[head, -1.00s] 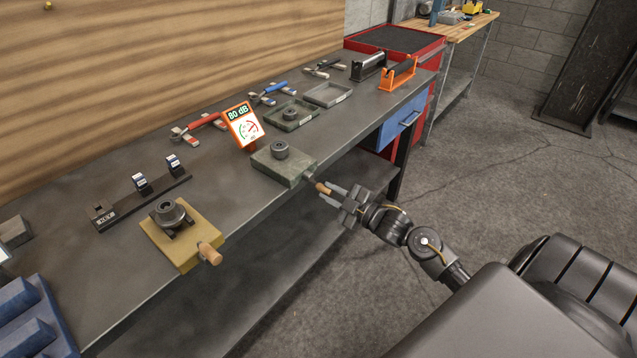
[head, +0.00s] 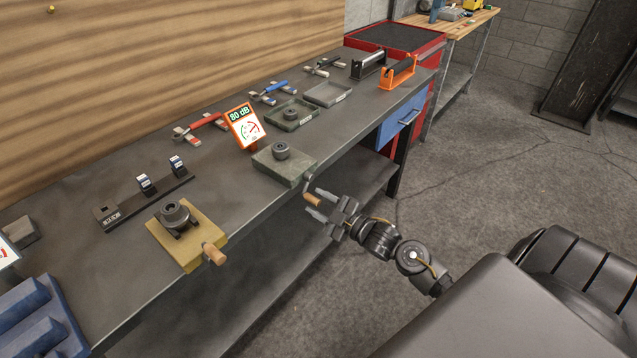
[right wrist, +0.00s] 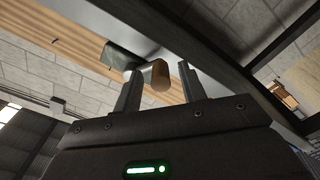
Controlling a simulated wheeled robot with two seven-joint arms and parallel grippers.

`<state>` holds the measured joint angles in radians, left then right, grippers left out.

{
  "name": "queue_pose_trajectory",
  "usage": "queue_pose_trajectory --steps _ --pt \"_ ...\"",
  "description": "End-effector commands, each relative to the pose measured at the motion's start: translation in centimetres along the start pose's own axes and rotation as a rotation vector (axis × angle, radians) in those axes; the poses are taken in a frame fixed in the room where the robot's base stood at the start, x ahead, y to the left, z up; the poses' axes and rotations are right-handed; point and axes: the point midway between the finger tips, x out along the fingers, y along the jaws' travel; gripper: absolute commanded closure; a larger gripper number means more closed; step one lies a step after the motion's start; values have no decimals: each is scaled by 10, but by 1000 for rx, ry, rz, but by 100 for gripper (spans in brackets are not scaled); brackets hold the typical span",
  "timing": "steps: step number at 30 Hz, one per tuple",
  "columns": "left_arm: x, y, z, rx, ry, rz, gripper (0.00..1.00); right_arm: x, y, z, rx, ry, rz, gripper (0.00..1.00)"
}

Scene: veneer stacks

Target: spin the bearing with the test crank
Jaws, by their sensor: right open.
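The test stand is a grey-green block (head: 284,166) at the table's front edge, with a dark bearing (head: 281,151) on top. Its crank arm bends downward at the front and ends in a wooden handle (head: 312,200), below the table edge. My right gripper (head: 319,203) is open, its two fingers on either side of the handle. The right wrist view shows the handle (right wrist: 160,76) between the fingers, with visible gaps to both. An orange meter (head: 244,127) behind the block reads 80 dB. My left gripper is not in view.
A yellow block (head: 204,245) with a bearing and another wooden handle sits to the left. Grey trays (head: 327,94), red and blue pullers and a black rack (head: 120,211) stand further back. The floor right of the table is clear.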

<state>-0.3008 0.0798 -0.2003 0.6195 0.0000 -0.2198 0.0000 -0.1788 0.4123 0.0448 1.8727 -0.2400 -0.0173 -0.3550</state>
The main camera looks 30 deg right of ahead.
Motion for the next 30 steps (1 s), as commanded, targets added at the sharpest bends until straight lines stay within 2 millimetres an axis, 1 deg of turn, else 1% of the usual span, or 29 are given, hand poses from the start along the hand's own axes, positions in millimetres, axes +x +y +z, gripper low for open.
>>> queue_pose_trajectory --steps 6,18,22,30 --pt "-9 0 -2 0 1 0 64 -21 1 -1 1 -3 -2 59" --pt "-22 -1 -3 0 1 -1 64 -62 1 0 0 -2 -1 59" --pt "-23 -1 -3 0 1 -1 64 -68 1 0 0 -1 0 59" --pt "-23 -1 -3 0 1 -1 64 -69 0 0 0 0 0 59"
